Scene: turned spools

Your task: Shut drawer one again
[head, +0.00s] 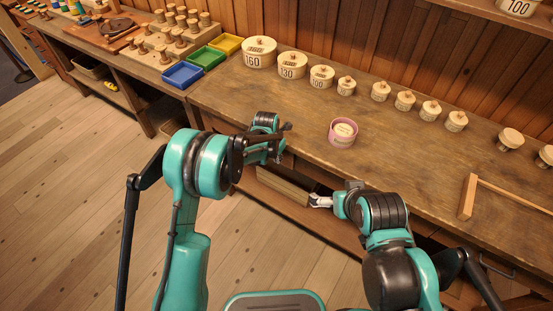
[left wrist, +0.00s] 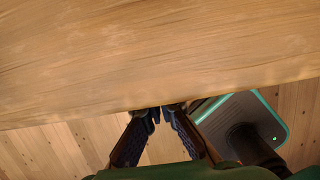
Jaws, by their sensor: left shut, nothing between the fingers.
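A wooden drawer (head: 283,187) stands pulled out from under the workbench (head: 225,92), its dark inside partly showing; no number on it is readable. My left gripper (head: 286,129) is over the bench's front edge, behind and above the drawer in the head view. In the left wrist view its fingers (left wrist: 160,109) are together and empty, at the edge of a wooden surface. My right gripper (head: 319,201) is at the drawer's right end; I cannot tell whether it touches it, and its fingers are too small to read.
A pink round box (head: 342,132) stands on the bench near its front edge. A row of lidded wooden boxes (head: 292,65) runs along the back. Blue, green and yellow trays (head: 207,58) are at the left.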

